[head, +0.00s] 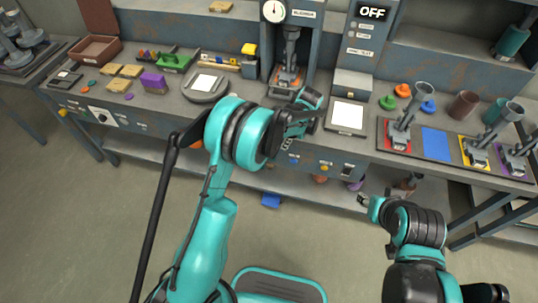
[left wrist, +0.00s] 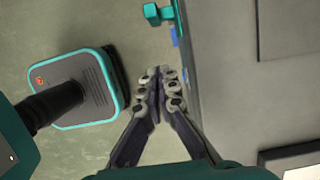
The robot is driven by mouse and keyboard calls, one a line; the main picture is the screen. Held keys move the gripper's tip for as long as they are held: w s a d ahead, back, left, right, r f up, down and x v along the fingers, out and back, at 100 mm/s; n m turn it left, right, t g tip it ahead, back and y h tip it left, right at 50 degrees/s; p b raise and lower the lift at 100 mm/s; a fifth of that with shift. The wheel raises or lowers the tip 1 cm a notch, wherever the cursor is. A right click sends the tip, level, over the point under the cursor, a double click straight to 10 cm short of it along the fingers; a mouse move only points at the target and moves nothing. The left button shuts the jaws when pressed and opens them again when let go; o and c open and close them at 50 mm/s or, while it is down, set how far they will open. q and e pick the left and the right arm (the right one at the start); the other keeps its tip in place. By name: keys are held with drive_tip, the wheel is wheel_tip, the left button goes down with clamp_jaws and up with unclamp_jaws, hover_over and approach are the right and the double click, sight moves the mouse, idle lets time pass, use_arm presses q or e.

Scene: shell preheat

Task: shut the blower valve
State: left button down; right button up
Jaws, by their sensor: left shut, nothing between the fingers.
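The station labelled BLOWER (head: 303,13) stands at the back middle of the bench, with a round white gauge (head: 273,11) on its upper left. I cannot make out a valve handle for certain. My left gripper (head: 287,157) is in front of the bench's front panel, partly hidden by its own wrist. In the left wrist view its fingers (left wrist: 163,75) are together, with nothing between them. They point along the bench front over the floor and appear apart from the bench. My right gripper (head: 363,199) is low in front of the bench; its finger gap is too small to judge.
An OFF display (head: 372,12) stands right of the blower station. Portafilter-like tools (head: 409,112) stand on a tray at right.

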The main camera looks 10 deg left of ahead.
use_arm(q)
drive_tip(key=a+f+b, duration=0.5)
drive_tip(key=a+f, duration=0.1)
drive_tip(key=f, duration=0.3)
drive_tip(key=shift+a+f, duration=0.25)
drive_tip(key=shift+f, duration=0.05)
drive_tip(key=shift+w, duration=0.2)
